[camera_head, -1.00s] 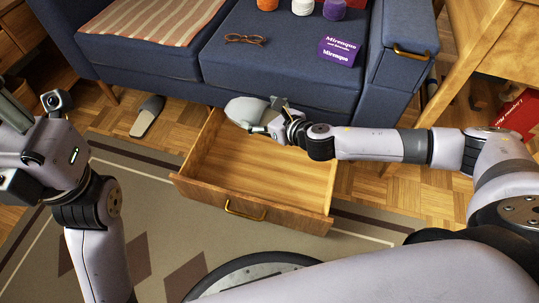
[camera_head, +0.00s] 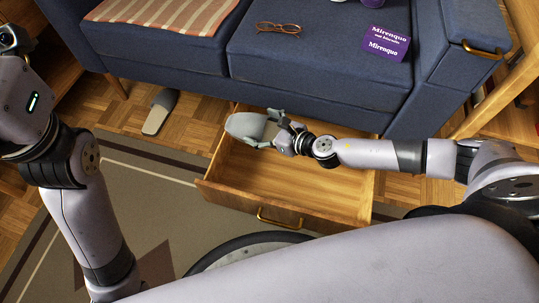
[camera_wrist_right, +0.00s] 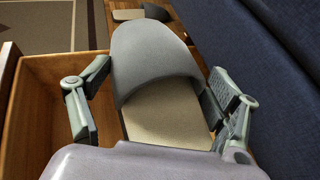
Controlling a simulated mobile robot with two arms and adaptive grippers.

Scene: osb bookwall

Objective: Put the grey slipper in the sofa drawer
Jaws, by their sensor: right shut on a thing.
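A grey slipper (camera_head: 246,126) with a beige insole is held in my right gripper (camera_head: 276,135), over the back left part of the open sofa drawer (camera_head: 290,190). In the right wrist view the slipper (camera_wrist_right: 155,55) sits between the two fingers (camera_wrist_right: 157,108), its closed toe pointing away from the wrist. The wooden drawer is pulled out below the sofa and its visible inside is empty. A second grey slipper (camera_head: 160,111) lies on the floor left of the drawer. My left gripper is out of view.
The blue sofa (camera_head: 310,65) stands right behind the drawer. Glasses (camera_head: 279,27) and a purple box (camera_head: 387,44) lie on its seat. A patterned rug (camera_head: 150,190) covers the floor in front. A wooden table (camera_head: 500,95) stands at the right.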

